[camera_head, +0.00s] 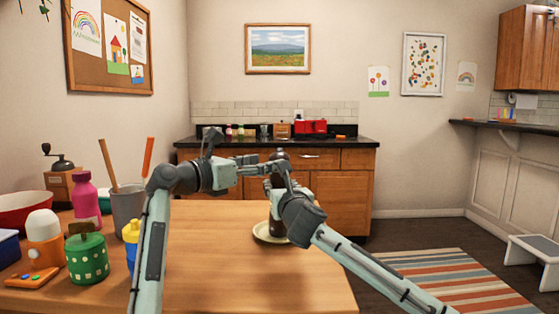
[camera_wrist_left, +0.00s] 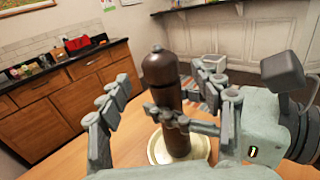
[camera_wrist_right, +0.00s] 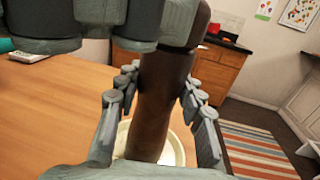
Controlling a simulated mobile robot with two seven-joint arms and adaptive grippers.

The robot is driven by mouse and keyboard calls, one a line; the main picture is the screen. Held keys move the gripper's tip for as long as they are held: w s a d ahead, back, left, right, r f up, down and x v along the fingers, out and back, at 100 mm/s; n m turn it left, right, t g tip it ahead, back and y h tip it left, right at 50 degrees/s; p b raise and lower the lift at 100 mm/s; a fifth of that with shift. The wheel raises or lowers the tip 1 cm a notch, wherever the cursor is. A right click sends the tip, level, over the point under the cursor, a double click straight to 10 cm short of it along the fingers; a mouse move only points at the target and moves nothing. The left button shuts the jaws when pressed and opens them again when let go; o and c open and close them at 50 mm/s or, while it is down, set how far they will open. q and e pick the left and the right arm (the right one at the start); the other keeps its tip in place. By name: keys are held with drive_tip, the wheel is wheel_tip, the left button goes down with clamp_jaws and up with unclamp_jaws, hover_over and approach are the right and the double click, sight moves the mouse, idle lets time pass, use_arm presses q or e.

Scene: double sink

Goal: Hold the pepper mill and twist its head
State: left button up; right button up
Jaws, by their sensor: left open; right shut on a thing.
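The dark brown pepper mill (camera_wrist_left: 161,72) with a rounded knobbed head stands upright over a pale round plate (camera_head: 268,236) on the wooden table. My right gripper (camera_wrist_right: 158,92) is shut on the mill's body, one finger on each side. My left gripper (camera_head: 262,165) is open and higher up; in the left wrist view its fingers (camera_wrist_left: 160,105) are spread wide, with the mill between them and apart from it. My left gripper hides the mill's top in the right wrist view. I cannot tell whether the mill's foot touches the plate.
At the table's left stand a green pot (camera_head: 86,258), a pink bottle (camera_head: 85,200), a grey utensil holder (camera_head: 127,207), an orange-and-white thing (camera_head: 44,238) and a hand grinder (camera_head: 60,181). The table's front middle is clear. A counter (camera_head: 330,144) stands behind.

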use_arm(q)
drive_tip(key=x, duration=0.5)
drive_tip(key=shift+w+d, duration=0.25)
drive_tip(key=shift+c, duration=0.5)
drive_tip(key=c, duration=1.1)
drive_tip(key=shift+w+a+f+m+g+h, duration=0.1)
drive_tip(key=shift+m+g+h, duration=1.9)
drive_tip(key=shift+g, duration=0.8)
drive_tip(key=shift+w+a+m+g, duration=0.15)
drive_tip(key=shift+m+g, duration=0.55)
drive_tip(key=shift+g, duration=0.1)
drive_tip(key=shift+m+g+h, duration=0.4)
drive_tip(key=shift+g, duration=0.2)
